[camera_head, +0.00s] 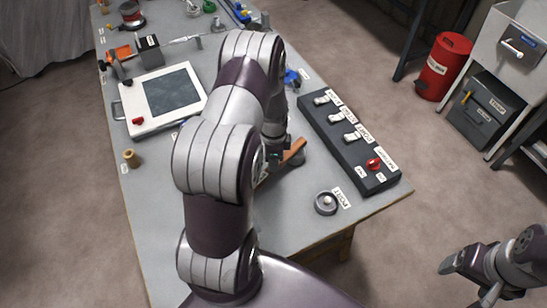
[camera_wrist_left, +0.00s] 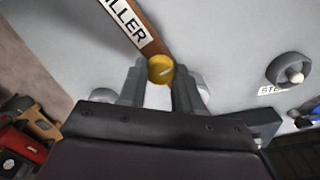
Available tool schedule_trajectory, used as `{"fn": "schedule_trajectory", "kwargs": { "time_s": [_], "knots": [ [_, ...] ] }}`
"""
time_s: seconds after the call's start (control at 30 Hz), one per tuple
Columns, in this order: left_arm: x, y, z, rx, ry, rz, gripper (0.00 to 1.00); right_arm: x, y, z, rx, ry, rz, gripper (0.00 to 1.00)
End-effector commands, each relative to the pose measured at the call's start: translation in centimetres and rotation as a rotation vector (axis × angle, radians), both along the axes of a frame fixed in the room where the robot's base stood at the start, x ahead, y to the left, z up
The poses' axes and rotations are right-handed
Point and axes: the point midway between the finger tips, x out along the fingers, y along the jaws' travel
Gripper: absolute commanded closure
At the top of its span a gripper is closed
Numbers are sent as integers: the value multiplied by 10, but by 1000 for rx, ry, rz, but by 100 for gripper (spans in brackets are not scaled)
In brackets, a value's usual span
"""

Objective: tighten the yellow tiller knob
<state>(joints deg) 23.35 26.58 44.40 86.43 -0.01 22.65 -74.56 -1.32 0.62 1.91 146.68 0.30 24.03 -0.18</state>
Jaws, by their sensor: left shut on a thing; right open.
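The yellow tiller knob (camera_wrist_left: 161,69) sits at the end of the brown tiller bar (camera_wrist_left: 128,20), which carries a TILLER label in the left wrist view. My left gripper (camera_wrist_left: 159,88) is shut on the knob, with one finger on each side of it. In the head view the tiller bar (camera_head: 293,152) shows beside my left gripper (camera_head: 272,156), and my arm hides the knob. My right gripper (camera_head: 446,278) is open and empty, off the table at the lower right.
A black switch panel (camera_head: 345,140) with several levers and a red switch (camera_head: 374,164) lies right of the tiller. A round grey dial (camera_head: 326,203) is near the table's front right. A white framed panel (camera_head: 135,125) and a wooden peg (camera_head: 131,158) are on the left.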

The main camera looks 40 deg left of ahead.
Motion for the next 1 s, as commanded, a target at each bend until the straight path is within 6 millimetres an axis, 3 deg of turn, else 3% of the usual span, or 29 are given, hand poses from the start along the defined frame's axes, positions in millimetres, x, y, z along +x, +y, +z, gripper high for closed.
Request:
{"fn": "schedule_trajectory", "kwargs": {
  "time_s": [0.37, 0.4, 0.43, 0.47, 0.77, 0.87, 1.0],
  "knots": [
    [2, 1, 2, 2, -5, -2, 97, 0, 0, 1, 0, 0, 0, 21],
    [2, 1, 2, 2, -5, -2, 54, 0, 0, 1, 0, 0, 0, 21],
    [1, 1, 2, 2, -5, -2, 44, 0, 0, 1, 0, 0, 0, 21],
    [1, 1, 2, 2, -4, -2, 41, 0, 0, 1, 0, 0, 0, 21],
    [1, 1, 3, 2, -4, -2, 41, 0, 0, -1, 0, 0, 0, 21],
    [1, 1, 17, 2, -6, -2, 41, 0, 0, -4, 0, 0, 0, 21],
    [1, 1, 54, 3, -9, -1, 41, 0, 0, -11, 0, 0, 0, 21]
  ]
}}
